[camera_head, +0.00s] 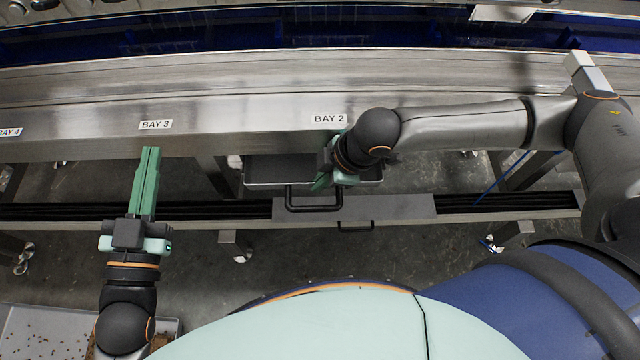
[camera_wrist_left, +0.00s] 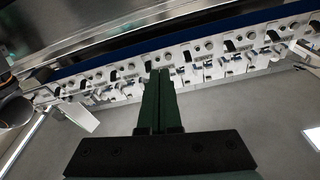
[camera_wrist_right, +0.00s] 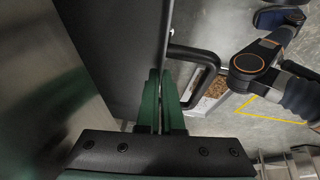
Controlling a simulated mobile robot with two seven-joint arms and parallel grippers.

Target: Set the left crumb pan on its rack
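A grey pan (camera_head: 265,172) with a raised rim shows under the BAY 2 label. In front of it is a flat grey panel (camera_head: 395,207) with a black bar handle (camera_head: 313,208), also in the right wrist view (camera_wrist_right: 208,70). My right gripper (camera_head: 319,184) is at the handle's right part. In the right wrist view its fingers (camera_wrist_right: 160,72) look closed together, with the handle beside and behind them; no bar shows between them. My left gripper (camera_head: 150,150) is shut and empty below the BAY 3 label. Which pan is the left crumb pan is unclear.
A grey tray with brown crumbs (camera_head: 30,330) is at the lower left, partly behind my left arm. A steel beam (camera_head: 240,110) with bay labels runs across the back. A dark rail (camera_head: 210,212) crosses in front. Concrete floor shows between the frame legs (camera_head: 235,245).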

